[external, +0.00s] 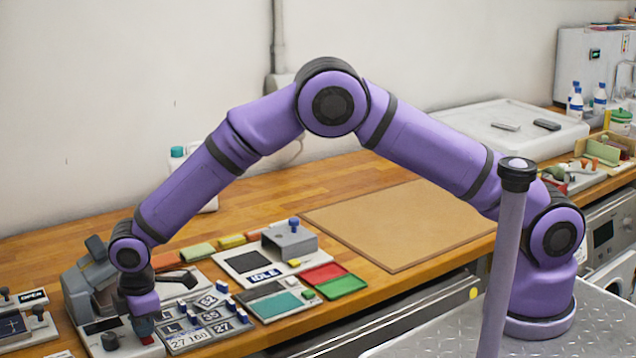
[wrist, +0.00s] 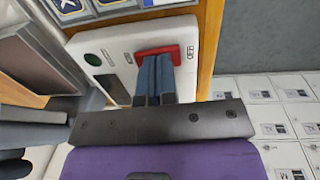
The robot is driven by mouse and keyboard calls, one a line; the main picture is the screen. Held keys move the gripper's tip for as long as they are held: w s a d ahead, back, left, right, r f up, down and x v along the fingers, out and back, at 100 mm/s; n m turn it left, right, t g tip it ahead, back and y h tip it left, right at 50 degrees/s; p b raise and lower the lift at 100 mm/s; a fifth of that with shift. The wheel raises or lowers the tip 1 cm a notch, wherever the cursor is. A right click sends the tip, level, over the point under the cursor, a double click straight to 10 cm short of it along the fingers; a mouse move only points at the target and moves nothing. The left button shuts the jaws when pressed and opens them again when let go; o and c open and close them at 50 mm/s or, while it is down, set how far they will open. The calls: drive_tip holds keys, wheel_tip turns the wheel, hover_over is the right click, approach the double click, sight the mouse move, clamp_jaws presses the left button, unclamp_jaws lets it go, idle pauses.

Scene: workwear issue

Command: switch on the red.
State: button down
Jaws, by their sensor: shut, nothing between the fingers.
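A red switch (wrist: 158,49) sits on a white control box (wrist: 206,60) in the wrist view, near small labels that I cannot read well. My gripper (wrist: 157,60) is shut and empty, its two fingertips together over the switch. They cover part of it, and I cannot tell whether they touch or press it. In the external view my gripper (external: 143,321) points down over the box at the lower left, with a bit of the red switch (external: 146,341) showing beneath. Whether the switch is on or off cannot be told.
A brown board (external: 400,225) lies flat and clear.

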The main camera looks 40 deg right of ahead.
drive_tip(key=shift+r, duration=0.1)
wheel_tip(320, 180, up, 14)
drive_tip(key=s, duration=0.2)
idle(0.4)
drive_tip(key=shift+w+t, duration=0.3)
drive_tip(key=shift+w, duration=0.5)
drive_tip(key=shift+f, duration=0.2)
drive_tip(key=f, duration=0.4)
drive_tip(key=w+f, duration=0.1)
drive_tip(key=f, duration=0.4)
drive_tip(key=w+f, duration=0.1)
drive_tip(key=f, duration=0.3)
drive_tip(key=shift+f, duration=0.35)
